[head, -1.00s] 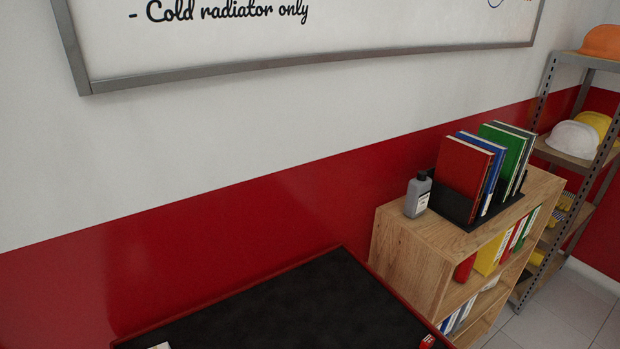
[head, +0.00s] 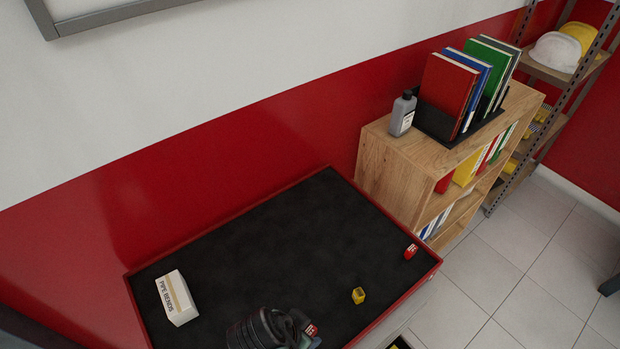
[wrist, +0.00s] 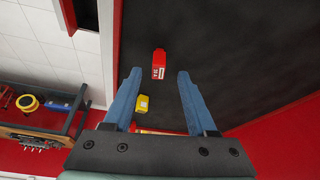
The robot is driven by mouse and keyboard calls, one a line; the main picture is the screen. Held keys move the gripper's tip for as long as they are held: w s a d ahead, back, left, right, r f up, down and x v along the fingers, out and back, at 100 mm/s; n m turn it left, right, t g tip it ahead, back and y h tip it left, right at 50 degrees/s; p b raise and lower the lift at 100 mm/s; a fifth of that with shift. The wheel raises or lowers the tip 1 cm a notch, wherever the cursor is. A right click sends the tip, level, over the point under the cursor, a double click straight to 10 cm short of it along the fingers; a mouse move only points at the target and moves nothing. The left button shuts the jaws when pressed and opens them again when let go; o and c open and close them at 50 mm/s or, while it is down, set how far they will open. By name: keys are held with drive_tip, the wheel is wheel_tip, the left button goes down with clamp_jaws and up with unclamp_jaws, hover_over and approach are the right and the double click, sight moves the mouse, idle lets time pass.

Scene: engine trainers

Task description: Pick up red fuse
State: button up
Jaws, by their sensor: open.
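A red fuse (head: 410,252) lies near the right end of the black-topped tray in the head view. A second red piece (head: 312,330) shows at the bottom, beside a dark rounded shape that I cannot identify for certain. In the wrist view, a red fuse (wrist: 158,65) with a white label lies on the black surface beyond the fingertips, between their lines; I cannot tell which red piece it is. My gripper (wrist: 158,75) is open, its blue fingers apart and empty. A yellow fuse (wrist: 142,104) shows between the fingers, below them; another red and yellow piece is partly hidden by the gripper body.
The black-topped tray has a raised red rim (head: 245,217). A white box (head: 176,298) stands at its left, and a yellow fuse (head: 358,296) lies near the front right. The tray's middle is clear. A wooden shelf (head: 385,180) stands beyond its right end.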

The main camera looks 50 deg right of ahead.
sight(310, 331)
drive_tip(key=shift+p+x, duration=0.5)
drive_tip(key=shift+x, duration=1.55)
drive_tip(key=shift+s+r, duration=0.1)
clamp_jaws()
